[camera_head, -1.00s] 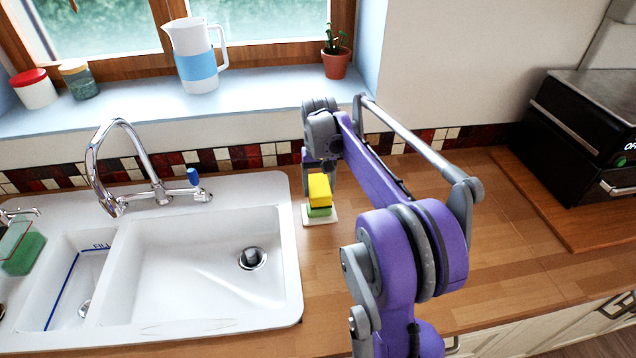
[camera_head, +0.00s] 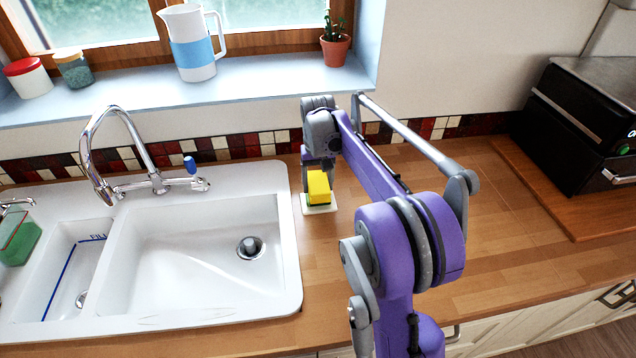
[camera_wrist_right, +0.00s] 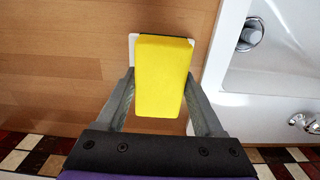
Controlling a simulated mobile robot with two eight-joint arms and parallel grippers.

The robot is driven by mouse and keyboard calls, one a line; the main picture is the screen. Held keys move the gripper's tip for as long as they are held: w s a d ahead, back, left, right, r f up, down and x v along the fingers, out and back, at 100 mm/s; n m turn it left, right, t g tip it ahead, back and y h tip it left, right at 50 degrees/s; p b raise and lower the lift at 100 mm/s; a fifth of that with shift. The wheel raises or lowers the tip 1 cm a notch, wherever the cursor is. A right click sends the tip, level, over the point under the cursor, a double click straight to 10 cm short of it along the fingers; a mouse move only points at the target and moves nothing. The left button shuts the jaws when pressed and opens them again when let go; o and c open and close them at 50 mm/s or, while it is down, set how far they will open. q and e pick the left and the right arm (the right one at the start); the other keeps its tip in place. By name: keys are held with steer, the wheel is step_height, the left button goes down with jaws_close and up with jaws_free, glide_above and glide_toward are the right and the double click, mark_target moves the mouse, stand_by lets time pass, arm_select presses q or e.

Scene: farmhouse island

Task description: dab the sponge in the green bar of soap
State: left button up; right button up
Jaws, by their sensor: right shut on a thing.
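The yellow sponge (camera_head: 319,187) is held by my right gripper (camera_head: 317,166) above the right side of the counter, just right of the sink. In the wrist view the sponge (camera_wrist_right: 163,75) sits between the two fingers of my right gripper (camera_wrist_right: 164,92), which is shut on it. The green bar of soap (camera_head: 318,202) is mostly hidden under the sponge, with only a thin strip showing. It lies on a small white dish (camera_head: 331,208), whose edge shows around the sponge. The sponge is down at the soap; whether they touch is hard to tell. My left gripper is not in view.
The white sink (camera_head: 200,250) with its chrome faucet (camera_head: 120,150) stands to the left. A jug (camera_head: 193,45) and a potted plant (camera_head: 335,48) stand on the windowsill. A black appliance (camera_head: 575,120) is at right. Bare wooden counter (camera_head: 500,240) lies between.

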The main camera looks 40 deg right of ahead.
mark_target(317, 182)
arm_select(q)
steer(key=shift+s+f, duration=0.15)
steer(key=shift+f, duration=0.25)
arm_select(e)
steer(key=shift+f, duration=0.6)
stand_by(0.8)
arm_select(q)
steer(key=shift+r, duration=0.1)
arm_select(e)
steer(key=shift+r, duration=0.1)
steer(key=shift+r+p, duration=1.3)
steer(key=shift+r, duration=2.15)
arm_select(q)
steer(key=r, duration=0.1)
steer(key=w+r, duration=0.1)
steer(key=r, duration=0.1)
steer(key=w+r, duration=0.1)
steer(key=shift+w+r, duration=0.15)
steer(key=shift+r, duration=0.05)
